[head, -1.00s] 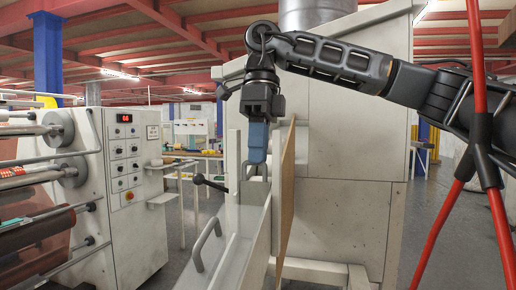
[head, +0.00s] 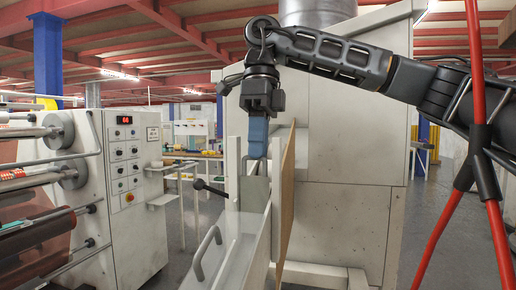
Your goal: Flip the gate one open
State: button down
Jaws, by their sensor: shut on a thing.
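My gripper (head: 257,150), with blue fingers, points down in the middle of the head view. It is shut on what looks like the small grey handle (head: 256,168) of a grey gate plate (head: 254,193). The plate stands between a white upright post (head: 232,170) on the left and a white post with a brown board (head: 286,195) on the right. The fingers hide the top of the handle. The plate shows above the white channel (head: 246,240); I cannot tell how its lower edge sits.
A grey bar handle (head: 207,252) is on the channel's near left side, and a black-knobbed lever (head: 208,184) juts left. A control cabinet (head: 132,190) with rollers stands left. A large pale machine housing (head: 345,200) is close behind. Red cables (head: 480,110) hang right.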

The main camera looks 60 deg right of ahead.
notch_tip(320, 180, up, 8)
jog(key=p, duration=0.4)
jog(key=shift+r, duration=0.1)
jog(key=c, duration=1.2)
grip_release()
notch_tip(320, 180, up, 8)
jog(key=d+p, duration=0.1)
jog(key=p, duration=0.4)
jog(key=shift+w+d+f+p, duration=0.2)
jog(key=shift+w+p, duration=0.05)
jog(key=shift+p, duration=0.15)
